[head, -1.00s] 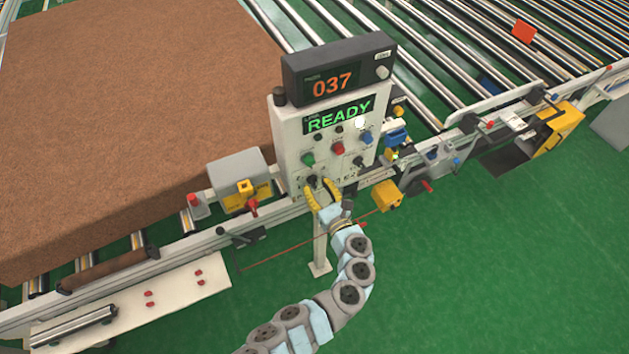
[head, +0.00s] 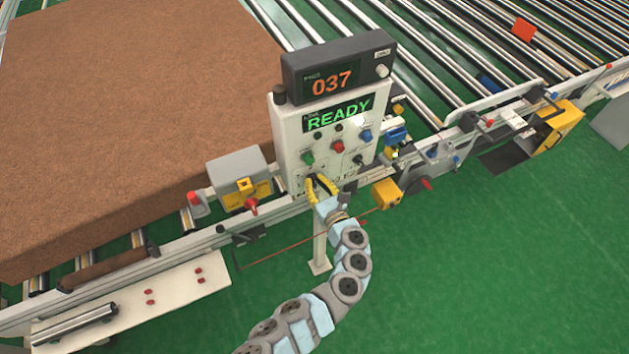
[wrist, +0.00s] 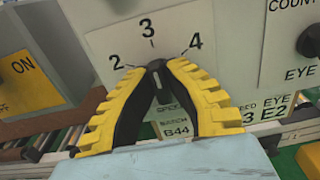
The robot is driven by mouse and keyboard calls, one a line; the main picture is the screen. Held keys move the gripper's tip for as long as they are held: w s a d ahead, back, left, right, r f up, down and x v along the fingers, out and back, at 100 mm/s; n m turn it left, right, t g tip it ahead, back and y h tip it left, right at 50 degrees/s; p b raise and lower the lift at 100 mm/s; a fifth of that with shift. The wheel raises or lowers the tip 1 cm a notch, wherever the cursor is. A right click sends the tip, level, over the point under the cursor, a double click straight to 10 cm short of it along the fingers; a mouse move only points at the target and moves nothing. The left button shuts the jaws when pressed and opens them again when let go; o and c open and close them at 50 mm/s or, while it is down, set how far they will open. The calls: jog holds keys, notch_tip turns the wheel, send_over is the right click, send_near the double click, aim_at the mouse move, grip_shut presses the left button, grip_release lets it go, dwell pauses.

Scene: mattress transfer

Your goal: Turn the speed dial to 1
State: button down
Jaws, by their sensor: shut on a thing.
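The speed dial (wrist: 157,66) is a small dark knob on the lower part of the control panel (head: 291,124). In the wrist view the numbers 2, 3 and 4 show in an arc above it; any other numbers are hidden. My gripper (head: 321,178) has yellow ribbed fingers, and in the wrist view its tips (wrist: 158,67) are closed on the dial from both sides. The fingers cover most of the knob, so I cannot tell which number it points to.
A display reading 037 (head: 331,84) tops the panel, above a green READY screen (head: 338,114). Green, red and blue buttons and a black knob (head: 358,160) sit close above my gripper. A brown mattress (head: 120,120) lies on rollers at left.

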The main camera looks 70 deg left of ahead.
jog(key=shift+n+b, duration=0.35)
jog(key=shift+n, duration=0.05)
jog(key=n+b, duration=0.3)
jog(key=shift+s+f+n, duration=0.1)
jog(key=shift+f+n, duration=0.1)
jog(key=shift+n, duration=0.1)
jog(key=n+b, duration=0.2)
jog(key=shift+s+n, duration=0.1)
jog(key=shift+n, duration=0.3)
jog(key=n+b, duration=0.3)
jog(key=shift+f+n+b, duration=0.1)
jog(key=shift+n+b, duration=0.25)
jog(key=shift+n, duration=0.05)
jog(key=n+b, duration=0.3)
jog(key=shift+s+n, duration=0.1)
jog(key=shift+n, duration=0.2)
jog(key=n+b, duration=0.4)
jog(key=b, duration=0.1)
jog(key=shift+a+f+n, duration=0.1)
jog(key=shift+f+n, duration=0.1)
jog(key=shift+n, duration=0.1)
jog(key=n+b, duration=0.4)
jog(key=b, duration=0.1)
jog(key=shift+r+n, duration=0.1)
jog(key=shift+n, duration=0.2)
